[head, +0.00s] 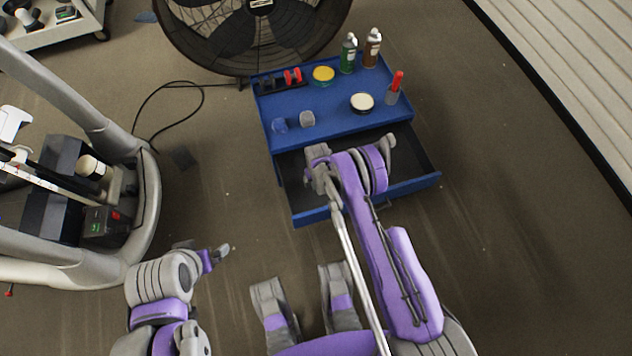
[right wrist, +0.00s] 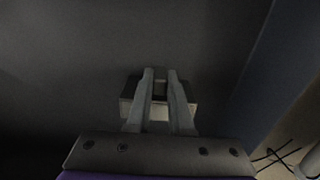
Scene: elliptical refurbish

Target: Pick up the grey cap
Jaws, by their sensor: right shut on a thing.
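My right gripper (head: 318,158) reaches over the open drawer (head: 410,185) at the cabinet's front. In the right wrist view my right gripper (right wrist: 160,76) is shut on a grey, blocky thing (right wrist: 129,100) against a dark surface. Its fingers hide part of it, and I cannot tell whether it is a cap. My left gripper (head: 226,249) is low at the left, away from the cabinet; its jaws are too small to read.
A yellow-topped tin (head: 323,75), a white-topped tin (head: 362,102), a green bottle (head: 348,54), a brown bottle (head: 372,48) and a red-topped item (head: 394,88) stand on the cabinet. A large fan (head: 255,35) is behind. An elliptical machine (head: 150,205) stands left.

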